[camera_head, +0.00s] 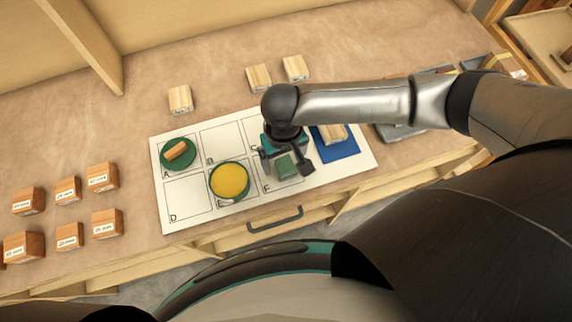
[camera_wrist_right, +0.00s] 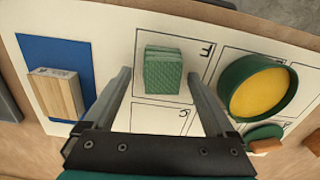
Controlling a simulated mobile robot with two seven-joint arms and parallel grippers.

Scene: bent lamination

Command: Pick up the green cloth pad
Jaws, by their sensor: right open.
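The green cloth pad (camera_head: 286,167) is a small textured block-like pad lying in cell F of the white lettered sheet. In the right wrist view the pad (camera_wrist_right: 163,71) sits between and ahead of the two fingers, with gaps on both sides. My right gripper (camera_head: 285,165) is open and empty above the pad, reaching in from the right; in the wrist view the gripper (camera_wrist_right: 160,90) shows its fingers spread around the pad's line. The gripper partly hides the pad in the head view. My left gripper is not in view.
A green dish with yellow filling (camera_head: 230,181) is in cell E, left of the pad. A green disc with a wooden piece (camera_head: 178,152) is in cell A. A wooden block lies on a blue mat (camera_head: 347,150) to the right. Several labelled blocks (camera_head: 103,177) stand at left.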

